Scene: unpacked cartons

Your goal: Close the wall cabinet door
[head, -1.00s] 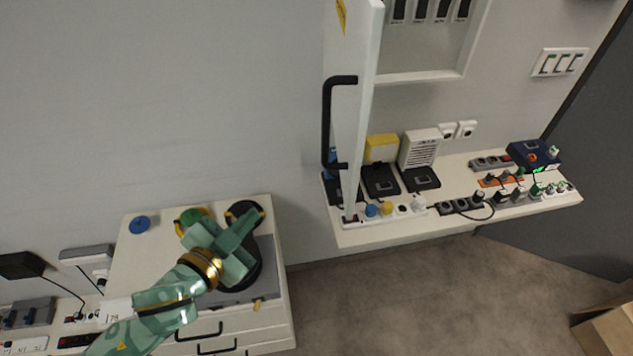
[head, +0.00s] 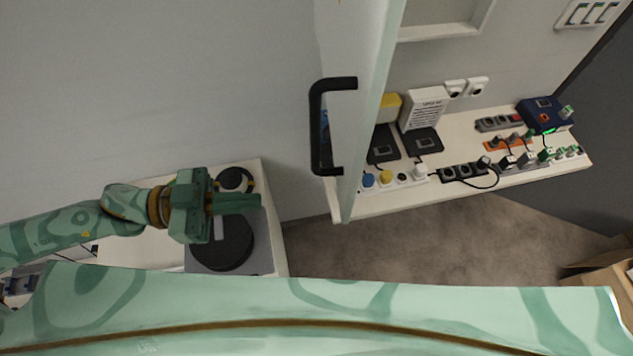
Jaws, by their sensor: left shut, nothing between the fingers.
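The wall cabinet door (head: 376,95) stands open, swung out from the wall and seen nearly edge-on, with a black bar handle (head: 318,125) on its left face. The cabinet's opening (head: 440,30) shows to the right of the door, only its lower frame in view. My left gripper (head: 258,203) is shut and empty, left of the door and handle and apart from them, over the low white cabinet. My right gripper is not in view.
A shelf (head: 335,207) with sockets, plugs and devices runs under the door. A low white cabinet (head: 275,225) with a round black plate (head: 222,243) stands at left. A cardboard box (head: 600,270) is at the lower right. Part of my own body covers the bottom.

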